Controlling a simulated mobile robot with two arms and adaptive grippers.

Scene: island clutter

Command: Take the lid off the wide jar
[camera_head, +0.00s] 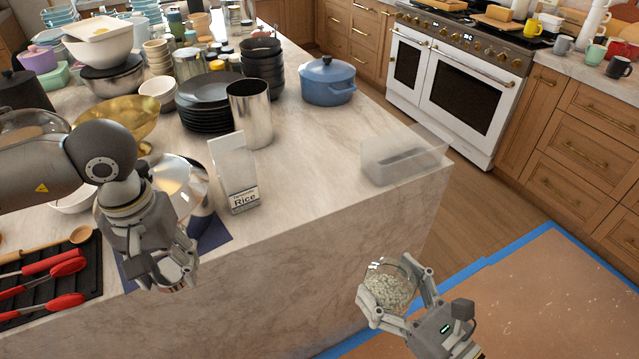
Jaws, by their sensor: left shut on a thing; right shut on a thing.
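The wide jar (390,287) is clear glass, filled with pale grains, and is tilted in the air beyond the island's front edge. My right gripper (393,305) is shut on it, with fingers at its sides. The jar's rim is hard to make out, but no lid shows clearly on it. My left gripper (174,276) is far to the left, above the island's front edge, shut on a small shiny thing that looks like the lid (178,264). The fingers hide most of that thing, so its shape is unclear.
A rice box (233,175), a steel cup (250,112) and a clear bin (402,158) stand on the island. A blue pot (327,82) is farther back. Red-handled tongs (52,267) lie on a dark mat at left. The right front countertop is bare.

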